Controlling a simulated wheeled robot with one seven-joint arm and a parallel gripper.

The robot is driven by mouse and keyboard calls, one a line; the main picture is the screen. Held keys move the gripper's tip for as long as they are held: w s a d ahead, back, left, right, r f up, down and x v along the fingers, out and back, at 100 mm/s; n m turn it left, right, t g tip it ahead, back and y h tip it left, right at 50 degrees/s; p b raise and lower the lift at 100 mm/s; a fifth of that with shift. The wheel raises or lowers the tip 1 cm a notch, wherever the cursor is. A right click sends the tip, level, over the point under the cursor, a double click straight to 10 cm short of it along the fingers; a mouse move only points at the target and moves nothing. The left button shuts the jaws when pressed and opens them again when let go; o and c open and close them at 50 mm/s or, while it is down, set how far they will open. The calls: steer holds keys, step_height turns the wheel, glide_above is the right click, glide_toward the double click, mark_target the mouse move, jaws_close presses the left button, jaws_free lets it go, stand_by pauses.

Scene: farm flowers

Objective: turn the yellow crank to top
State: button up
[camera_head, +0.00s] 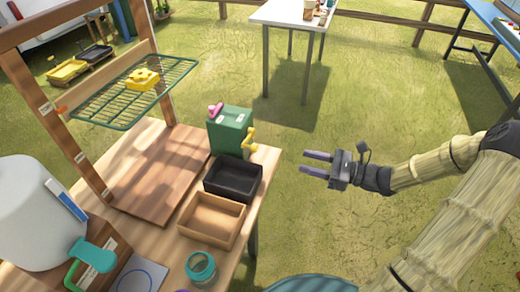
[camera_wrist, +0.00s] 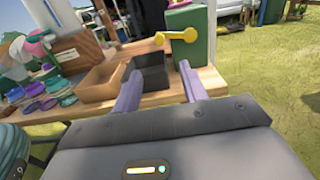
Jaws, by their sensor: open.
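The yellow crank (camera_head: 249,138) is on the right side of a green box (camera_head: 229,131) at the table's back right corner. In the wrist view the crank (camera_wrist: 178,36) shows on the face of the green box (camera_wrist: 187,47), its arm lying roughly level with a round knob at one end. My gripper (camera_head: 303,162) is open and empty, out over the grass to the right of the box and apart from it. In the wrist view its two fingers (camera_wrist: 158,85) point toward the table, with the crank above and beyond them.
A black tray (camera_head: 257,187) and a wooden tray (camera_head: 237,233) sit on the wooden table (camera_head: 150,135) in front of the box. A teal jar (camera_head: 201,268) stands near the table's front edge. A green wire rack (camera_head: 110,105) is at left. Open grass lies right of the table.

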steer(key=x, duration=1.5)
steer(key=shift+a+f, duration=0.1)
jaws_close()
